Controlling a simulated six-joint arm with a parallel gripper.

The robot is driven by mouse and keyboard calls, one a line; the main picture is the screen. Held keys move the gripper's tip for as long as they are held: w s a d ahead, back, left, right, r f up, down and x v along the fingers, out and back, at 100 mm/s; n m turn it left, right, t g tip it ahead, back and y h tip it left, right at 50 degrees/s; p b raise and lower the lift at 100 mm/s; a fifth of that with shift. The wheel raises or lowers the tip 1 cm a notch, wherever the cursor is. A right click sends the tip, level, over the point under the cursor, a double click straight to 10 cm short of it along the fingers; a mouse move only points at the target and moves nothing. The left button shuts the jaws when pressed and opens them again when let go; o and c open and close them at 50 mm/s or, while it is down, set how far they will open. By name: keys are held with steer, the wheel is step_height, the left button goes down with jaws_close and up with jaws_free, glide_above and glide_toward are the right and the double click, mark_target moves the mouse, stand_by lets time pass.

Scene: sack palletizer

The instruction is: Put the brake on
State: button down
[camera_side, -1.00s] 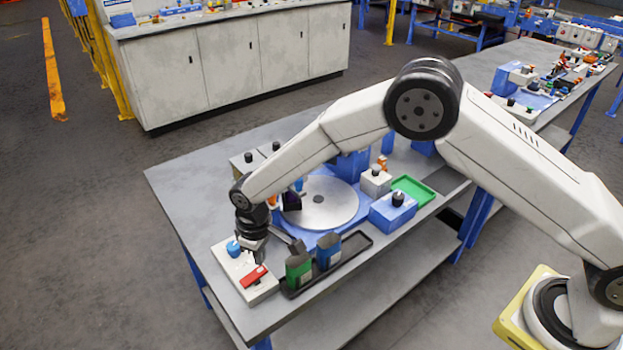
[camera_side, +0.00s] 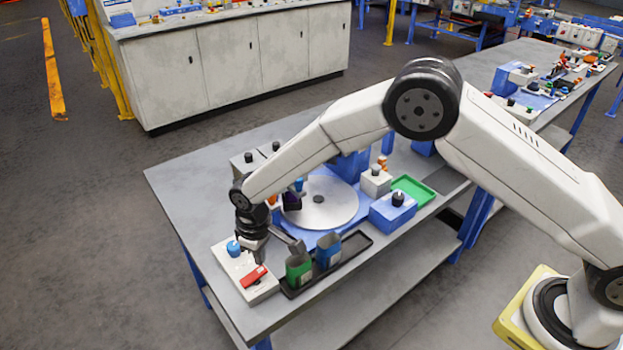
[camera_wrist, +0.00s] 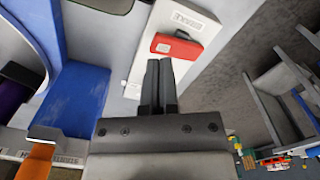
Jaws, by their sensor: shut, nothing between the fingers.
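A white panel (camera_side: 266,291) lies at the near left corner of the bench. It carries a red switch-like part (camera_side: 253,276) and a blue knob (camera_side: 233,248). In the side view my gripper (camera_side: 260,258) is low over the panel; contact cannot be told.
A green container (camera_side: 299,270) and a blue container (camera_side: 328,250) stand in a black tray (camera_side: 357,246) right of the panel. A grey turntable disc (camera_side: 330,207), a blue box (camera_side: 392,212) and a green tray (camera_side: 420,190) are behind.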

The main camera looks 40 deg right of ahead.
steer(key=shift+f, duration=0.15)
steer(key=shift+f, duration=1.35)
steer(key=shift+r, duration=3.5)
